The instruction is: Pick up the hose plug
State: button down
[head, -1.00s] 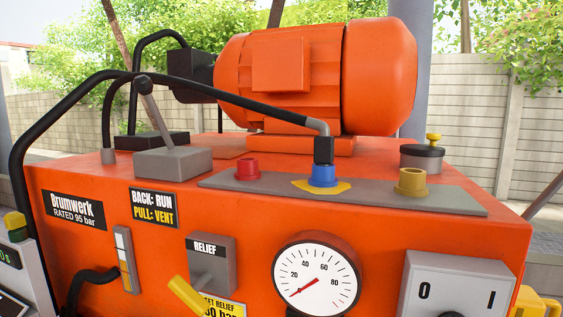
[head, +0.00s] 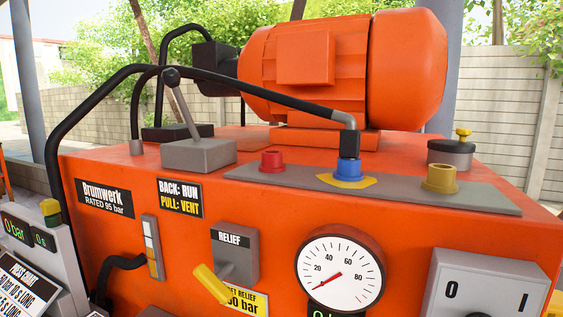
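The hose plug (head: 349,145) is a dark collar below a grey elbow at the end of a black hose (head: 262,93). In the head view it stands upright on the blue port (head: 347,169), right of centre on top of the orange power unit. The hose arches from the plug to the left, past the lever, and down the unit's left side. My gripper is not in view. The plug's far side is hidden.
A red port (head: 272,161) and a yellow port (head: 439,178) flank the blue one on a grey strip (head: 480,200). The orange motor (head: 340,65) rises close behind the plug. A lever (head: 185,108) stands left, and a gauge (head: 340,275) is on the front.

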aim_at(350, 144)
jog(key=i+l+u, duration=0.2)
jog(key=u, duration=0.15)
jog(key=i+l+u, duration=0.15)
jog(key=l+u, duration=0.2)
